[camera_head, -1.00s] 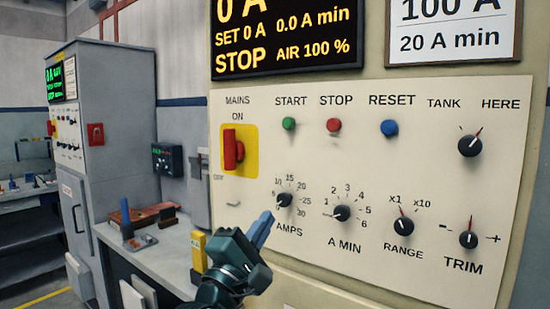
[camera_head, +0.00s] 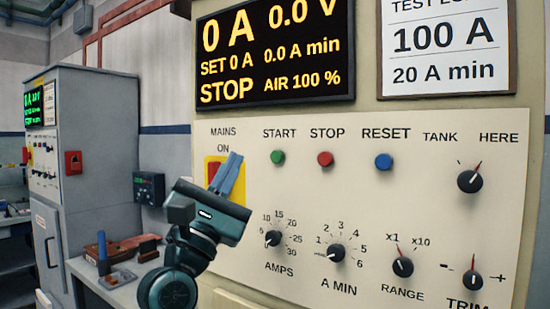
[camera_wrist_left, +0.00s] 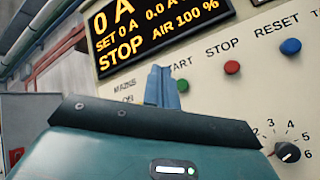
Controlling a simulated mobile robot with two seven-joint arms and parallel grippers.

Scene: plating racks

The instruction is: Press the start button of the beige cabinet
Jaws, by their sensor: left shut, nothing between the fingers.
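The beige cabinet (camera_head: 320,200) fills the right of the head view. Its green START button (camera_head: 278,157) sits under the START label, left of the red STOP button (camera_head: 325,159) and the blue RESET button (camera_head: 384,161). My left gripper (camera_head: 232,160) is shut and empty, its blue fingertips in front of the MAINS switch (camera_head: 213,170) and hiding part of it. The fingertips are left of the green button, apart from it in the picture. In the left wrist view the START button (camera_wrist_left: 183,115) shows just right of the fingers (camera_wrist_left: 160,85). My right gripper is not in view.
The display (camera_head: 275,55) above the panel reads 0 A and STOP. Several black knobs, such as AMPS (camera_head: 273,238), stick out below the buttons. A grey cabinet (camera_head: 90,150) and a bench with tools (camera_head: 120,290) stand at the left.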

